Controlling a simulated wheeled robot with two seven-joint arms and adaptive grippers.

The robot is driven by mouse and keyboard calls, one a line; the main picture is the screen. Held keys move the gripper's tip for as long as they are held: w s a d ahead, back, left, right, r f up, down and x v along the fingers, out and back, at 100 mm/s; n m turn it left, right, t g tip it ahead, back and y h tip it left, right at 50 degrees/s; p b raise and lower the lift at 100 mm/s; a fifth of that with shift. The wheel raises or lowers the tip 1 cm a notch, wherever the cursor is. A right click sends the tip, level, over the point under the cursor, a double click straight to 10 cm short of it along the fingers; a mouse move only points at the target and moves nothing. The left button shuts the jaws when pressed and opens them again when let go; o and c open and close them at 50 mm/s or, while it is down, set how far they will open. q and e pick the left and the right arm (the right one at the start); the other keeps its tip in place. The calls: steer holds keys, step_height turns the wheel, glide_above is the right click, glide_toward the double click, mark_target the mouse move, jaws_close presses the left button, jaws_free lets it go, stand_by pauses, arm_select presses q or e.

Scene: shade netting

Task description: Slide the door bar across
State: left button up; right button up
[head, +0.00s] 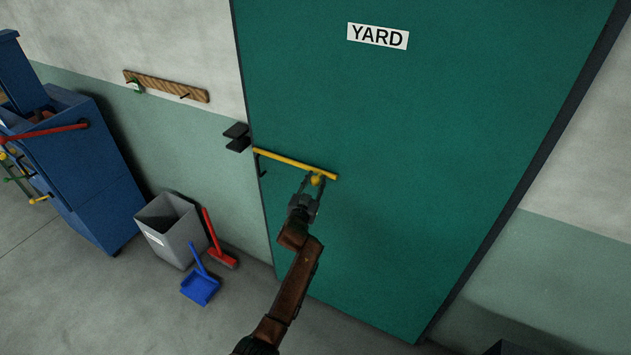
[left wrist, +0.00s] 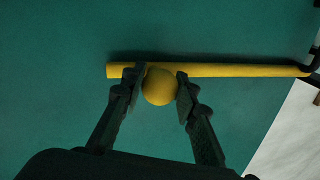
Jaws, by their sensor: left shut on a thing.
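The yellow door bar (head: 290,162) lies across the left part of the green door (head: 400,130), its left end at the door's left edge. A black bracket (head: 237,137) sits on the wall just left of that end. The bar's round yellow knob (head: 316,180) is near its right end. My left gripper (head: 315,183) is shut on the knob. In the left wrist view the knob (left wrist: 160,87) sits between the two fingertips, below the bar (left wrist: 215,71). My right gripper is not in view.
A grey bin (head: 170,230), a blue dustpan (head: 200,285) and a red brush (head: 220,255) stand on the floor left of the door. A blue cabinet (head: 85,180) is farther left. A wooden hook rail (head: 165,86) is on the wall.

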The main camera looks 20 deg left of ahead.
mark_target(290, 163)
arm_select(q)
jaws_close()
steer(key=w+a+p, duration=0.1)
steer(key=w+a, duration=0.1)
steer(key=a, duration=1)
steer(key=shift+w, duration=0.2)
steer(key=shift+a, duration=0.1)
steer(key=o, duration=0.9)
jaws_free()
steer(key=shift+a, duration=0.15)
steer(key=shift+c, duration=0.2)
steer(key=shift+d, duration=0.2)
steer(key=shift+s, duration=0.1)
